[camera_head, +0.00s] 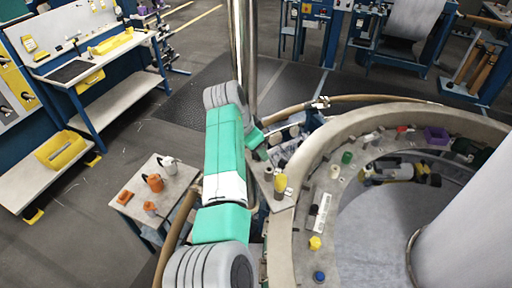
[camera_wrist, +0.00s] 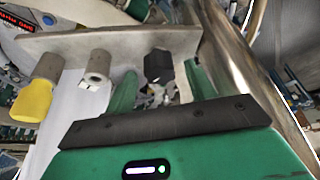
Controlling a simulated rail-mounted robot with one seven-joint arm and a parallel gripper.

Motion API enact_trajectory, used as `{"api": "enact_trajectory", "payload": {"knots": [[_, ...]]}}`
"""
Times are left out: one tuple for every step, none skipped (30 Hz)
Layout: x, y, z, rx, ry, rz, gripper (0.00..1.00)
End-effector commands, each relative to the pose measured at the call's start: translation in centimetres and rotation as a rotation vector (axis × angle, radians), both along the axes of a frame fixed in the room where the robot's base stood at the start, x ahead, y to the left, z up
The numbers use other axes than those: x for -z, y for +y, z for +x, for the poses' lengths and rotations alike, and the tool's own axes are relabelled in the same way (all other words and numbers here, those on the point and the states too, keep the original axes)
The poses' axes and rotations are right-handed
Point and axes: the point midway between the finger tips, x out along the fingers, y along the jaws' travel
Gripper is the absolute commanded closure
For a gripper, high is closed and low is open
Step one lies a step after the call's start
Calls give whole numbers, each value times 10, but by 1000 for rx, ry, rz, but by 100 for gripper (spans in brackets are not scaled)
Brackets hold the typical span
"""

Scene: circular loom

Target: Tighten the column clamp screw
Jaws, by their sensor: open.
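In the wrist view my gripper (camera_wrist: 160,76) is open, with one green finger on each side of a black knob (camera_wrist: 158,67). The knob sits on a short stem at a grey plate (camera_wrist: 125,43) and lies in line with the gap. No contact shows. Left of it on the plate are a bare metal stem (camera_wrist: 97,66) and a yellow knob (camera_wrist: 36,98). No label shows which of these is the column clamp screw. In the head view a yellow knob (camera_head: 280,183) stands on a bracket beside the loom ring; the fingertips cannot be made out there.
The loom ring (camera_head: 307,165) curves close to the right of my arm, with a large pale cylinder (camera_head: 465,230) inside. A workbench (camera_head: 95,60) is at the upper left. Open floor lies between.

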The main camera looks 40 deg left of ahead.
Motion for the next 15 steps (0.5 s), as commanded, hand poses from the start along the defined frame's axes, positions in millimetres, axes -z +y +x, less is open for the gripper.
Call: {"api": "enact_trajectory", "payload": {"knots": [[-6, 1, -2, -1, -3, 2, 45], [-12, 2, -5, -2, -4, 3, 45], [-19, 2, -8, -1, -4, 4, 45], [-25, 3, -10, -1, -4, 4, 45], [-31, 4, -13, -1, -3, 4, 45], [-38, 4, -16, -1, -3, 4, 45], [-43, 4, -18, -1, -3, 4, 45], [-48, 5, -20, 0, -3, 3, 45], [-54, 5, -22, 0, -2, 3, 45], [-57, 5, -23, 0, -3, 3, 45], [-61, 5, -25, 0, -1, 2, 45], [-64, 5, -26, 1, -1, 1, 45], [-65, 5, -26, 1, -1, 1, 45], [-66, 5, -27, 1, -1, 1, 45], [-67, 5, -27, 1, -1, 0, 45]]}}
